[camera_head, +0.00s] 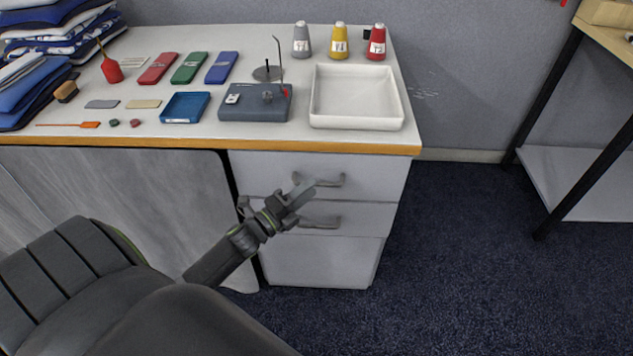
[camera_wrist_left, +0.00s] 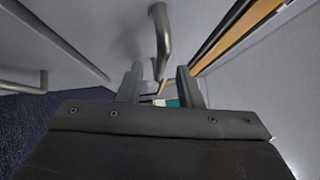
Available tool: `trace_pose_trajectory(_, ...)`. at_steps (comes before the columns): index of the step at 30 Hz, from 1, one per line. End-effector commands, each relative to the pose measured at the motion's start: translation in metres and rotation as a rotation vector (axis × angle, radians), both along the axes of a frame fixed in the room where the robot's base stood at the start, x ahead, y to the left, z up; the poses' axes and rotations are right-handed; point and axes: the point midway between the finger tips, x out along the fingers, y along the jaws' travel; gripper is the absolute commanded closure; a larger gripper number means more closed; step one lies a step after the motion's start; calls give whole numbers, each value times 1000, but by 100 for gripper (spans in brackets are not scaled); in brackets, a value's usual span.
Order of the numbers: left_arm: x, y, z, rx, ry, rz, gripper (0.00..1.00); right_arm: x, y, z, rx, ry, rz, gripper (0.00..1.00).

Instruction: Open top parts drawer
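The top parts drawer (camera_head: 378,177) is the upper front of a white drawer unit under the table and looks closed. Its grey bar handle (camera_head: 332,181) runs across the front. My left gripper (camera_head: 303,193) is at the left end of this handle, partly covering it. In the left wrist view the fingers (camera_wrist_left: 158,82) stand apart, and the top handle (camera_wrist_left: 164,35) lies ahead of them, its near end lined up with the gap. I cannot tell whether the fingers touch the handle. My right gripper is not in view.
The second drawer's handle (camera_head: 322,222) is just below. Above, the table (camera_head: 228,139) has a wooden front edge and carries a white tray (camera_head: 357,97), a grey device (camera_head: 255,103) and spools (camera_head: 339,42). Dark carpet (camera_head: 465,270) to the right is clear.

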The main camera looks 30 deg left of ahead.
Motion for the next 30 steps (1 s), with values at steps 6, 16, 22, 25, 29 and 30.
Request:
trace_pose_trajectory(6,26,-7,4,0,0,0,67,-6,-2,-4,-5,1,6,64)
trace_pose_trajectory(16,33,-8,4,-1,0,0,67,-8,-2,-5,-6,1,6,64)
trace_pose_trajectory(22,33,-8,4,-1,0,0,83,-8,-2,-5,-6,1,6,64)
trace_pose_trajectory(25,33,-8,4,0,0,0,96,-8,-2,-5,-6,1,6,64)
trace_pose_trajectory(29,33,-8,4,0,0,0,100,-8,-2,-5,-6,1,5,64)
trace_pose_trajectory(30,33,-8,4,0,0,0,100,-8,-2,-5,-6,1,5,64)
